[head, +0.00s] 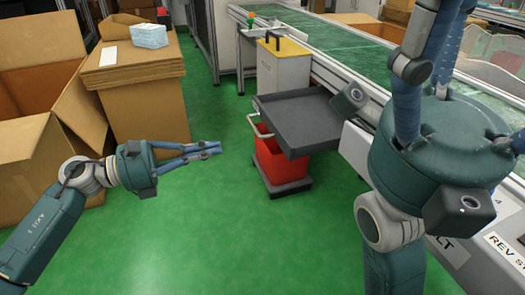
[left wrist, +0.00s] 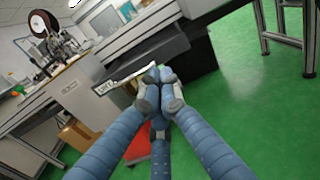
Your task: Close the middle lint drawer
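The drawer (head: 300,120) is a dark grey, shallow, empty tray pulled out from the side of the conveyor line, above a red bin. Other drawers and its position among them cannot be made out. In the left wrist view the dark drawer (left wrist: 160,55) lies beyond the fingers. My left gripper (head: 217,147) is left of the drawer, apart from it in the head view, with its blue fingers together and empty; its fingertips meet in the left wrist view (left wrist: 158,85). My right gripper (head: 412,68) is close to the camera at right, fingers upward, tips unclear.
The red bin (head: 278,160) with a pale handle stands on a dark base under the drawer. Cardboard boxes (head: 135,85) stand at left. The green floor (head: 200,235) in front is clear.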

